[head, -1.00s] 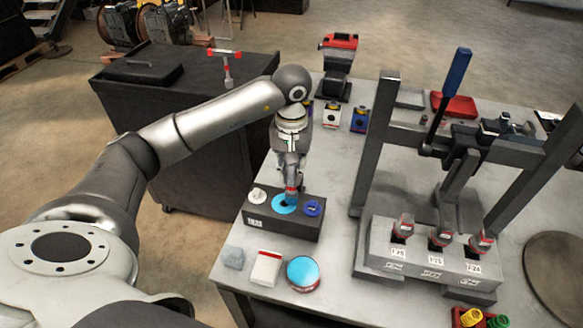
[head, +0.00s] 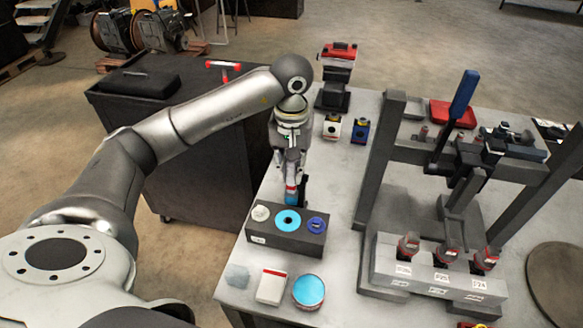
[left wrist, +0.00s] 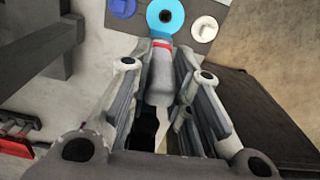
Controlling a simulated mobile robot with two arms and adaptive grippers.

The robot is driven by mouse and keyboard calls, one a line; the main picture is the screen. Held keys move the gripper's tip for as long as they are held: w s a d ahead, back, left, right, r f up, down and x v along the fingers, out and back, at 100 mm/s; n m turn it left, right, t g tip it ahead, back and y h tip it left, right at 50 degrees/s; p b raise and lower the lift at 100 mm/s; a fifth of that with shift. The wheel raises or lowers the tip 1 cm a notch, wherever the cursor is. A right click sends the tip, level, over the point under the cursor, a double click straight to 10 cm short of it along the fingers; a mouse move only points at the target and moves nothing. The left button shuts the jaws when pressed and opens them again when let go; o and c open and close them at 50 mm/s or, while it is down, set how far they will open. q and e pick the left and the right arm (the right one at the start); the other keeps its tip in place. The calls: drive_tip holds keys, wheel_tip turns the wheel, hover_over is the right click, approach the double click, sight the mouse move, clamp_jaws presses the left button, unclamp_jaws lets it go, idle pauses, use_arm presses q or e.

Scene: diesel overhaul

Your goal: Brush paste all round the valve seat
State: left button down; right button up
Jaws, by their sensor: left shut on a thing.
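A dark block (head: 288,243) on the bench carries a white round piece, a light-blue ring with a dark centre (head: 288,221) in the middle, and a dark-blue ring (head: 316,224). The light-blue ring, which looks like the valve seat with blue on it, also shows in the left wrist view (left wrist: 165,13). My left gripper (head: 290,178) is shut on a grey brush (left wrist: 160,78) with a red band, pointing down. The brush's blue tip (head: 291,198) is just behind the ring in the head view; I cannot tell whether it touches. My right gripper is out of view.
An open round tin of light-blue stuff (head: 309,291), a white-and-red box (head: 272,286) and a grey lump (head: 237,276) stand in front of the block. A dark press frame (head: 391,150) stands to the right. A dark cabinet (head: 205,160) is behind my left arm.

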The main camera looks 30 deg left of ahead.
use_arm(q)
drive_tip(key=shift+r+p, duration=0.6)
drive_tip(key=shift+r, duration=0.8)
drive_tip(key=shift+d+f, duration=0.1)
